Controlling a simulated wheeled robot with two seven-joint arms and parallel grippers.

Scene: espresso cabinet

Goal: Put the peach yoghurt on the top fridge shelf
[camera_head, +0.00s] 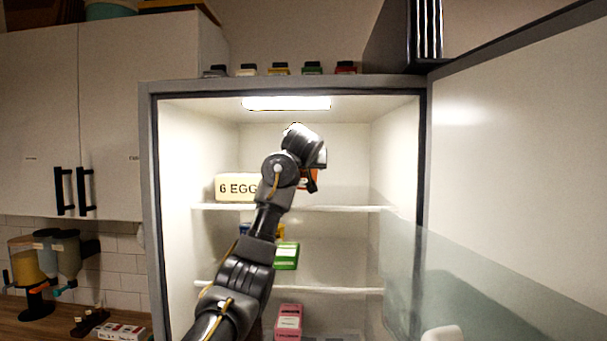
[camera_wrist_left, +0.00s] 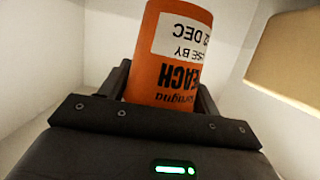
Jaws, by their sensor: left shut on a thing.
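The peach yoghurt is an orange pot (camera_wrist_left: 172,72) with a white use-by label; its print reads upside down in the left wrist view. My left gripper (camera_wrist_left: 163,92) is shut on it, one finger on each side. In the head view my left arm reaches into the open fridge, and only an orange edge of the pot (camera_head: 312,181) shows past my wrist. The pot is just above the top fridge shelf (camera_head: 345,208), right of the egg box (camera_head: 232,187). My wrist hides its base, so I cannot tell whether it touches the shelf.
The egg box also fills the right of the left wrist view (camera_wrist_left: 295,55). The top shelf is clear to the right. A green box (camera_head: 287,256) is on the shelf below, and a pink carton (camera_head: 289,322) lower down. The fridge door (camera_head: 520,170) stands open at right.

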